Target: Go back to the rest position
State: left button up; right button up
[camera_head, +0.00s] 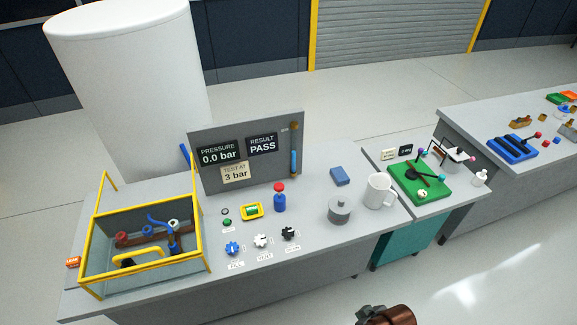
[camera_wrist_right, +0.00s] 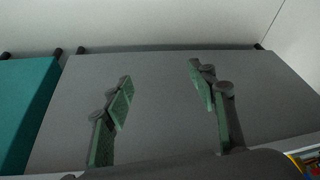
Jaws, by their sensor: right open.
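My right gripper (camera_wrist_right: 160,85) is open in the right wrist view. Its two green-padded fingers stand wide apart with nothing between them, in front of a plain grey panel (camera_wrist_right: 155,130). In the head view a brown and dark part of my arm (camera_head: 390,315) shows at the bottom edge, in front of the bench (camera_head: 315,265) and clear of the things on it. My left gripper is not in view.
The display panel (camera_head: 245,185) reads 0.0 bar and PASS. A green board (camera_head: 410,190) lies at right. Floor in front is clear.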

jog(key=s+d+r+m+h, duration=0.2)
jog(key=s+d+m+h, duration=0.35)
jog(key=s+d, duration=0.75)
notch_tip(320, 180, down, 27)
jog(key=g+y, duration=0.1)
jog(key=y, duration=0.1)
jog(key=s+f+g, duration=0.1)
jog(key=s+f, duration=1.8)
jog(key=s, duration=0.1)
jog(key=shift+s+a+f, duration=0.25)
jog(key=shift+f, duration=0.05)
